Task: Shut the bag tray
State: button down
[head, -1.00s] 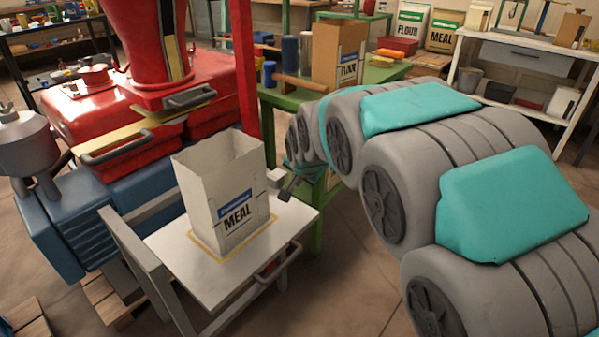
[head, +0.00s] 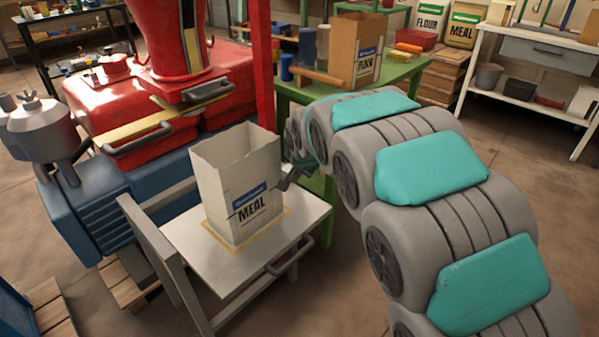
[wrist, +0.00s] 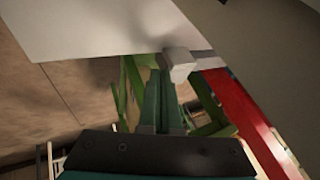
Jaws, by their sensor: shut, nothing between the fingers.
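The bag tray (head: 296,228) is a white flat panel with a bar handle (head: 290,256) on its front edge. It stands out in front of the red and blue machine. An open-topped paper MEAL bag (head: 238,185) stands upright on it, inside a yellow outline. My gripper (head: 290,178) is beside the bag's right side, close to the tray's right far edge. In the wrist view, the gripper's dark green fingers (wrist: 164,92) are together and empty. Their tips are near a pale block (wrist: 181,65) at the edge of a white panel; I cannot tell whether they touch.
The red hopper machine (head: 180,55) is behind the tray, with a red post (head: 262,70) beside it. A green table (head: 395,75) with a carton (head: 362,50) is behind my arm. A grey frame (head: 160,255) flanks the tray's left. Floor is open at right.

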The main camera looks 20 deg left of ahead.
jog(key=w+a, duration=0.3)
jog(key=a, duration=0.4)
jog(key=w+a, duration=0.3)
jog(key=a, duration=0.5)
jog(key=shift+w+a+b, duration=0.15)
jog(key=shift+w+b, duration=0.05)
jog(key=shift+b, duration=0.15)
